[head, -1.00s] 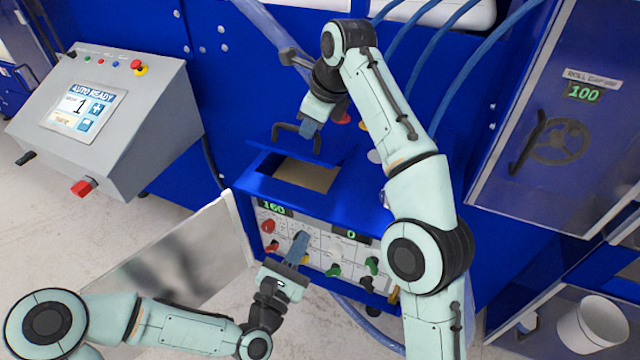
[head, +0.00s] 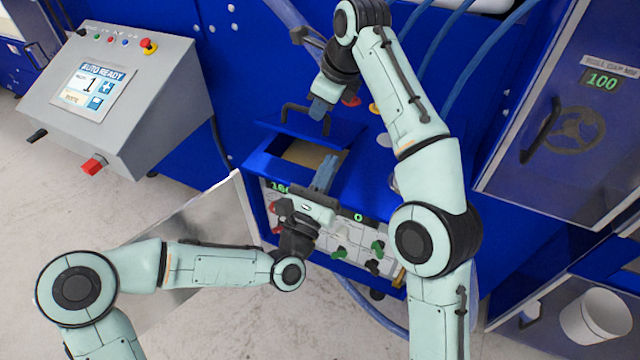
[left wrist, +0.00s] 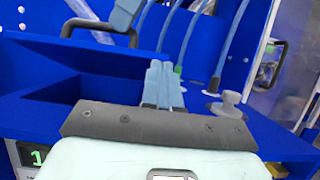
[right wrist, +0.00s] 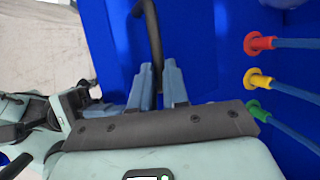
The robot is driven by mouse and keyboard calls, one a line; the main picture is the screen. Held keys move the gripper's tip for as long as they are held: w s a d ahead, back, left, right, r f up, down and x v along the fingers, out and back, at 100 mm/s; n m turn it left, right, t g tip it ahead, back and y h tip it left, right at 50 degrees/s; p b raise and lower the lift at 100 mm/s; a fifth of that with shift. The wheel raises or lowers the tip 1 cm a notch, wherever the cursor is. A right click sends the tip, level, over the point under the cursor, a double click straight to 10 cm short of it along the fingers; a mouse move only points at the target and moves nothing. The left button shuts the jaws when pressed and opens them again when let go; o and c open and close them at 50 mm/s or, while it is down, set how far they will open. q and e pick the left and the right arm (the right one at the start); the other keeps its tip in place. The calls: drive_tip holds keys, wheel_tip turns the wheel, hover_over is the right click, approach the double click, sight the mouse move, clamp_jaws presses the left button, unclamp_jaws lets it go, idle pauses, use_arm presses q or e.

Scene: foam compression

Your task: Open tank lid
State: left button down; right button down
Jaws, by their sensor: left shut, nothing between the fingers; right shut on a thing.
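The tank is a blue box with its top opening (head: 305,153) showing a brown inside. Its blue lid (head: 345,132) is tilted up along the back of the opening and carries a black bar handle (head: 290,108). My right gripper (head: 318,110) is shut on the handle, which also shows between its fingers in the right wrist view (right wrist: 150,35). My left gripper (head: 330,165) is shut and empty, over the front right part of the opening. In the left wrist view its closed fingers (left wrist: 163,75) point toward the lid, with the handle (left wrist: 95,26) beyond.
Below the opening is a panel with knobs (head: 345,252) and green readouts, partly hidden by my left gripper. A grey console (head: 130,110) stands at the left. A shiny metal sheet (head: 200,215) stands left of the tank. Blue hoses (head: 440,50) run behind my right arm.

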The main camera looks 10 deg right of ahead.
use_arm(q)
drive_tip(key=shift+w+d, duration=0.1)
drive_tip(key=shift+w, duration=0.05)
use_arm(e)
drive_tip(key=shift+w+d+f, duration=0.2)
drive_tip(key=shift+d+f, duration=0.05)
drive_tip(key=shift+d, duration=0.1)
use_arm(q)
drive_tip(key=shift+r, duration=0.1)
drive_tip(key=shift+w+d+r, duration=0.1)
drive_tip(key=shift+w+r, duration=0.15)
drive_tip(key=shift+r, duration=0.8)
use_arm(e)
drive_tip(key=shift+a+f, duration=0.1)
drive_tip(key=shift+f, duration=0.05)
use_arm(q)
drive_tip(key=shift+w, duration=0.1)
use_arm(e)
drive_tip(key=c, duration=1.2)
unclamp_jaws()
use_arm(q)
drive_tip(key=shift+w+d, duration=0.1)
drive_tip(key=shift+w, duration=0.05)
use_arm(e)
drive_tip(key=shift+o, duration=0.4)
drive_tip(key=shift+w, duration=0.1)
use_arm(q)
drive_tip(key=shift+f, duration=0.2)
use_arm(e)
drive_tip(key=shift+r, duration=0.25)
